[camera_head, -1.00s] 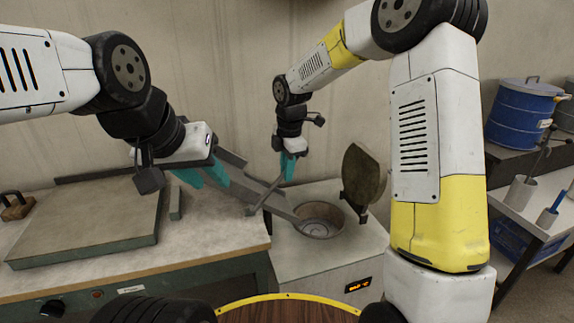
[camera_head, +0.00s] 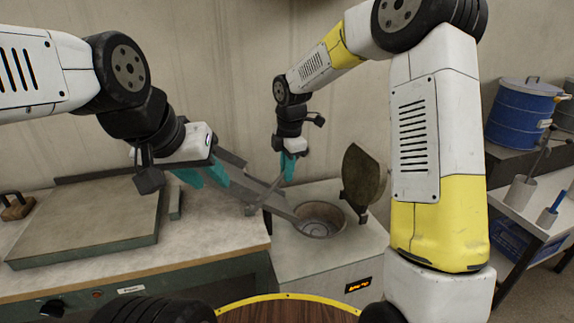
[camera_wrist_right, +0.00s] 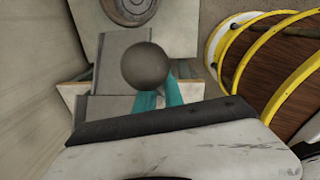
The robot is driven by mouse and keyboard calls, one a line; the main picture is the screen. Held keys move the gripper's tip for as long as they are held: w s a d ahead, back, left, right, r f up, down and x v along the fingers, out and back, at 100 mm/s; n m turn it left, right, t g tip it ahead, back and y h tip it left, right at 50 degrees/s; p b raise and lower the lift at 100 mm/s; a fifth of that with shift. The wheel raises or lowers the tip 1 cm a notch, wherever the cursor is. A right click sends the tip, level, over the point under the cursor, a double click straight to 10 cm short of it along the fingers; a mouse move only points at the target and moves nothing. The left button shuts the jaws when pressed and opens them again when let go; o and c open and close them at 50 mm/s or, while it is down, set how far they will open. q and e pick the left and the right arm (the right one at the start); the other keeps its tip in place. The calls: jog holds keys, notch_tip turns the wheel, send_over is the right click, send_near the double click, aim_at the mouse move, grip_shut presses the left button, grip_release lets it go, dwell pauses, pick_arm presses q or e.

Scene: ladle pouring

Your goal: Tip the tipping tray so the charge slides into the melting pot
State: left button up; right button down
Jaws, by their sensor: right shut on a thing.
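The grey tipping tray (camera_head: 262,187) is a sloping metal trough in the head view. Its low end reaches the near-left rim of the round melting pot (camera_head: 320,219); the pot also shows at the top of the right wrist view (camera_wrist_right: 130,8). My right gripper (camera_head: 288,168) is above the tray, left of the pot's lid, shut on the tray's handle. A dark round knob (camera_wrist_right: 145,66) covers part of its teal fingers in the wrist view. My left gripper (camera_head: 202,176) is at the tray's upper left, its teal fingers apart. I cannot see the charge.
A dark upright lid (camera_head: 363,182) stands at the pot's right. A flat grey slab (camera_head: 85,225) lies on the bench at left. A blue drum (camera_head: 522,113) and a side table with small holders (camera_head: 520,192) are at right. My right arm fills the centre right.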

jog(key=shift+r, duration=0.1)
dwell(0.3)
jog(key=shift+s+a+r+h, duration=0.15)
jog(key=shift+a+r+h, duration=0.2)
jog(key=shift+a, duration=0.2)
jog(key=s+a+r+t+h, duration=0.2)
jog(key=s+a+r+h, duration=0.1)
jog(key=a+h, duration=0.4)
jog(key=shift+a+t, duration=0.3)
jog(key=shift+a, duration=1)
jog(key=c, duration=1.5)
grip_release()
jog(key=shift+o, duration=0.2)
jog(key=v, duration=0.8)
